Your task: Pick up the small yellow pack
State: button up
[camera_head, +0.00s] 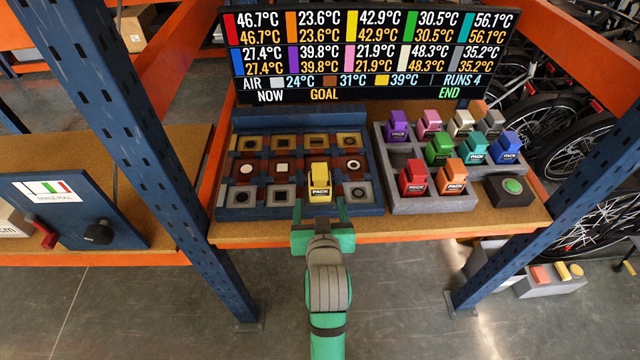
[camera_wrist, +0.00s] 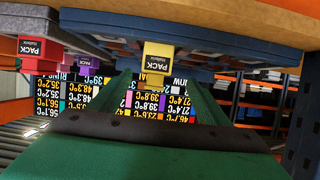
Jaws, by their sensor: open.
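The small yellow pack (camera_head: 319,180) stands upright in the front row of the blue board (camera_head: 264,212), between socketed pads. In the upside-down wrist view the yellow pack (camera_wrist: 158,60) hangs near the middle, lined up between the fingers. My gripper (camera_head: 319,206) is open and low at the board's front edge, pointing at the pack. Its green fingers (camera_wrist: 158,88) lie to the left and right of the pack's line. I cannot tell whether the fingertips overlap the pack's sides. Nothing is held.
A grey tray (camera_head: 432,206) right of the board holds several coloured packs, the red pack (camera_head: 413,180) nearest. A green button box (camera_head: 511,189) sits farther right. A temperature display (camera_head: 365,55) stands behind. Blue rack posts (camera_head: 150,150) flank the bench. Space before the bench is open.

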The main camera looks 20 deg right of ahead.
aim_at(320, 180)
jog(key=x, duration=0.3)
jog(key=r+x, duration=0.1)
jog(key=x, duration=0.3)
jog(key=d+x, duration=0.1)
jog(key=x, duration=0.3)
jog(key=shift+w+r, duration=0.1)
jog(key=shift+w, duration=0.05)
jog(key=c, duration=1.5)
jog(key=shift+r, duration=0.2)
